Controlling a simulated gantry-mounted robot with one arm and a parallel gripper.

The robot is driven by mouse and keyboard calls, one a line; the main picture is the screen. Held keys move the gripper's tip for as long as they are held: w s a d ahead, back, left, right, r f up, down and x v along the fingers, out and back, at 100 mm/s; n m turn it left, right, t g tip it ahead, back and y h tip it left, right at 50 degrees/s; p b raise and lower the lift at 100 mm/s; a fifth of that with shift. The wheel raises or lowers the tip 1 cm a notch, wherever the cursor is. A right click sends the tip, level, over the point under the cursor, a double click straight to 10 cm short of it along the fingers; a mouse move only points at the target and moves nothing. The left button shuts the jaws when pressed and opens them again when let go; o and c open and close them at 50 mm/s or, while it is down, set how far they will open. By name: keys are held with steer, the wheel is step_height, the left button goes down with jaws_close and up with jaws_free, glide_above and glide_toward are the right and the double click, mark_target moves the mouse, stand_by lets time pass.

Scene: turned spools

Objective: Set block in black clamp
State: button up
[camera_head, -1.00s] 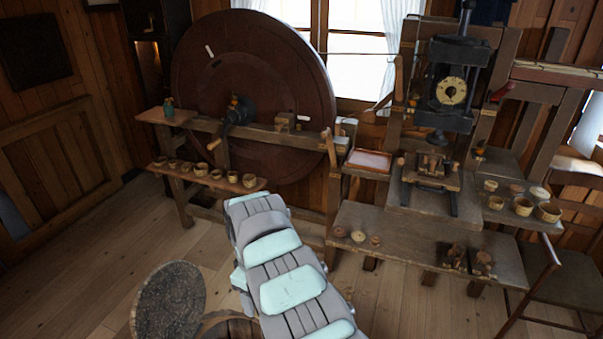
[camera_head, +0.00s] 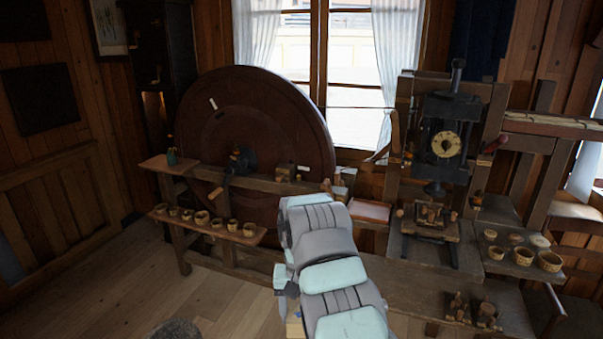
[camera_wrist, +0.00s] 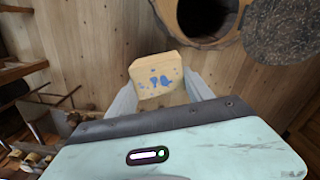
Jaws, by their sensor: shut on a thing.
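A pale wooden block with blue flecks (camera_wrist: 156,72) is held between the fingers of my gripper (camera_wrist: 160,92) in the wrist view. The gripper is shut on it, and the block's flecked face is clear of the fingers. In the head view, a small pale piece that looks like the block (camera_head: 294,323) shows at the left edge of my arm, low in the picture; my fingers are hidden there. A black metal fixture, probably the black clamp (camera_head: 242,161), sits on the wooden rail before the big wheel, well above and left of the block. Its jaw opening is too small to make out.
A large dark wheel (camera_head: 285,120) stands behind the rail. Small bowls (camera_head: 205,220) line a low shelf at left. A black press (camera_head: 445,130) stands at right, with more bowls (camera_head: 523,256) beside it. An open barrel (camera_wrist: 205,18) and a speckled disc (camera_wrist: 285,38) are near the block in the wrist view.

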step_height(320, 180, up, 19)
steer(key=p, duration=1.7)
steer(key=shift+r, duration=0.15)
